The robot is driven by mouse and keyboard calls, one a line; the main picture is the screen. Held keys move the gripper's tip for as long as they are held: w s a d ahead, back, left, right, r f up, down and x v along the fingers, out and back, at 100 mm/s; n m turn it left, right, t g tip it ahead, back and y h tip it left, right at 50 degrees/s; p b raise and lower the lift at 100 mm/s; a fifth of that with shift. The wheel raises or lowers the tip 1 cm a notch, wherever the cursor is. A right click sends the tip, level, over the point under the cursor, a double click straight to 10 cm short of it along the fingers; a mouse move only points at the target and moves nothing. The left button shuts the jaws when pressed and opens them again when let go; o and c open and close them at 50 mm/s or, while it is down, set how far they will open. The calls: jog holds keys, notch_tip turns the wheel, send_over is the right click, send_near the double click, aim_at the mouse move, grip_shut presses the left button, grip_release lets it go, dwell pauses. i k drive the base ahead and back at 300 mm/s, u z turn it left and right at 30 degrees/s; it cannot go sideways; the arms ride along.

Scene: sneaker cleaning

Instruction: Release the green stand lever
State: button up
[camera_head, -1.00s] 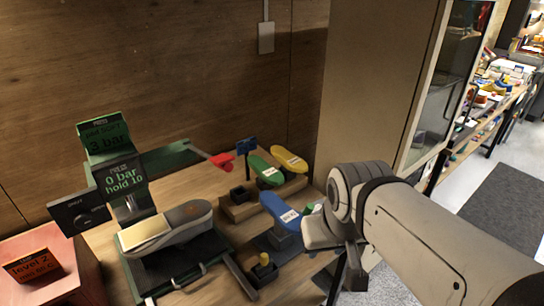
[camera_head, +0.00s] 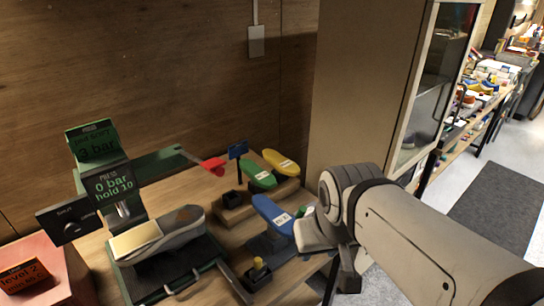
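A small green piece (camera_head: 309,211), which may be the stand lever, shows just beside my gripper (camera_head: 315,236) at the right end of the blue sole (camera_head: 274,214). Most of it is hidden behind my gripper, so I cannot tell its position or whether I touch it. The blue sole rests tilted on a dark stand (camera_head: 262,247) near the table's right front edge. My gripper's fingers point away from the camera and their opening is hidden.
Green (camera_head: 257,174) and yellow (camera_head: 281,163) soles sit on a wooden step behind. A tall cabinet (camera_head: 365,80) stands behind my arm.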

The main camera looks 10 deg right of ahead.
aim_at(301, 210)
jog(key=z, duration=1.2)
jog(key=k, duration=1.2)
jog(key=u, duration=0.65)
jog(key=i, duration=1)
jog(key=u, duration=0.05)
